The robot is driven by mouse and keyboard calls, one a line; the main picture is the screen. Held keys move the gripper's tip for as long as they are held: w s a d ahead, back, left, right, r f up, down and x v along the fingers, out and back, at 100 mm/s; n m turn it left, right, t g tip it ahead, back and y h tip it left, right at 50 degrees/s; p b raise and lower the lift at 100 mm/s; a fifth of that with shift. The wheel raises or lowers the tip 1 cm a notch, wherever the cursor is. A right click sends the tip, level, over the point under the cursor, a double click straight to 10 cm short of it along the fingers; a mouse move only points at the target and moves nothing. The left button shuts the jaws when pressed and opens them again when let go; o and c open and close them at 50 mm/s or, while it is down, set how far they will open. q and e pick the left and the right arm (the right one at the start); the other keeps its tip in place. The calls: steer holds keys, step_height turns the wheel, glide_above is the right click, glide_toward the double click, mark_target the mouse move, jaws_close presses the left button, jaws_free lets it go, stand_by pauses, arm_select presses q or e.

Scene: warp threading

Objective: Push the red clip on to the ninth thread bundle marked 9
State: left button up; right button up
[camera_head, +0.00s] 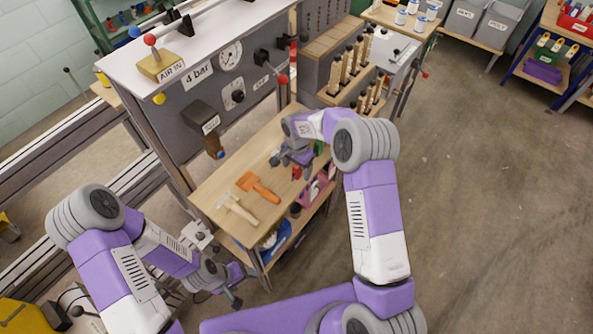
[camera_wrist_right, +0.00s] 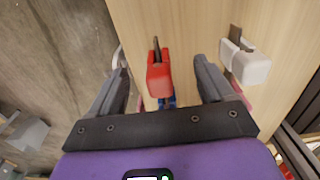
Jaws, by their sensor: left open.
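The red clip (camera_wrist_right: 159,75) is in the right wrist view, between the two fingers of my right gripper (camera_wrist_right: 160,62), with clear gaps on both sides. Those fingers are wide apart and touch nothing that I can see. In the head view my right gripper (camera_head: 288,162) is low over the right part of the wooden bench; a small red piece (camera_head: 297,173) shows beside it. My left gripper (camera_head: 233,298) is small at the bottom of the head view, open, away from the bench top. I cannot make out the ninth thread bundle or its mark in either view.
The wooden bench (camera_head: 215,188) bears an orange tool (camera_head: 258,187) and a pale brush-like tool (camera_head: 238,209). A white clip (camera_wrist_right: 247,65) lies right of the red one. Behind stands a grey panel (camera_head: 225,95) with gauges. Wooden racks (camera_head: 335,95) with upright handles stand beyond my right gripper.

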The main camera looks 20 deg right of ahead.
steer(key=c, duration=1.2)
steer(key=shift+r+p, duration=1.75)
steer(key=shift+r, duration=1.25)
steer(key=shift+c, duration=0.2)
